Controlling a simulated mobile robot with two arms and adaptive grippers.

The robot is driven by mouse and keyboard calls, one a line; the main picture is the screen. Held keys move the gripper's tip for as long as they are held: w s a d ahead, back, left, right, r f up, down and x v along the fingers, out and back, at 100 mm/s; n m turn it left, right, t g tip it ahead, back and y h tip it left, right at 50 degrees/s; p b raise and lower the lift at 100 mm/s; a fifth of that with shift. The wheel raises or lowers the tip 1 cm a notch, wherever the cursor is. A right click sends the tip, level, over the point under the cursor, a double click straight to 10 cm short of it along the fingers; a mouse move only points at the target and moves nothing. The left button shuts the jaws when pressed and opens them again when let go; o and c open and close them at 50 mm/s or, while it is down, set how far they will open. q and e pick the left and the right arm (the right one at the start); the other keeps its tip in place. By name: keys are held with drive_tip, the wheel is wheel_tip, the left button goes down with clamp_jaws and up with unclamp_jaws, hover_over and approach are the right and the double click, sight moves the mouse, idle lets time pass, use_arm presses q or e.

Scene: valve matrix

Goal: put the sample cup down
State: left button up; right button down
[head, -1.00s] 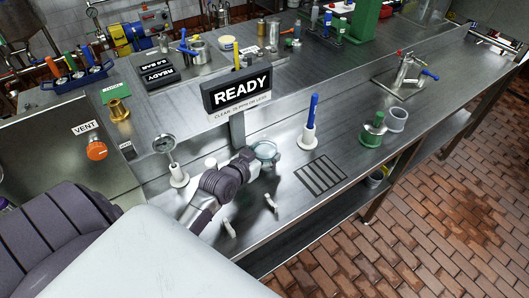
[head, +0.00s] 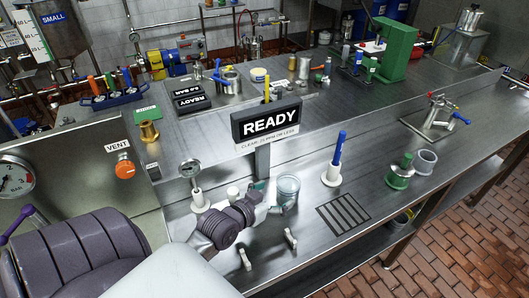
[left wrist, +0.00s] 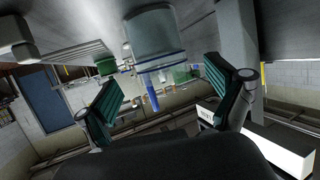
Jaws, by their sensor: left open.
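The sample cup (head: 288,188) is a clear, pale-rimmed cup standing upright on the steel bench, right of the sign post. In the left wrist view the cup (left wrist: 155,35) appears upside down against the bench surface, beyond the fingertips. My left gripper (head: 270,198) is just left of the cup in the head view. Its two teal-padded fingers are spread apart and empty in the left wrist view (left wrist: 165,78). They look clear of the cup wall, though the exact gap is hard to judge. My right gripper is in neither view.
The READY sign (head: 267,124) stands behind the cup. A gauge (head: 191,172) and a small white cap (head: 233,192) are to the left. Two white pegs (head: 290,238) stand in front. A blue pen in a holder (head: 335,160) and a slotted drain (head: 343,213) are right.

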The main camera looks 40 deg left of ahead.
use_arm(q)
drive_tip(key=v, duration=0.4)
drive_tip(key=shift+s, duration=0.25)
drive_tip(key=shift+s+r, duration=0.25)
drive_tip(key=shift+s, duration=0.15)
drive_tip(key=shift+f, duration=0.1)
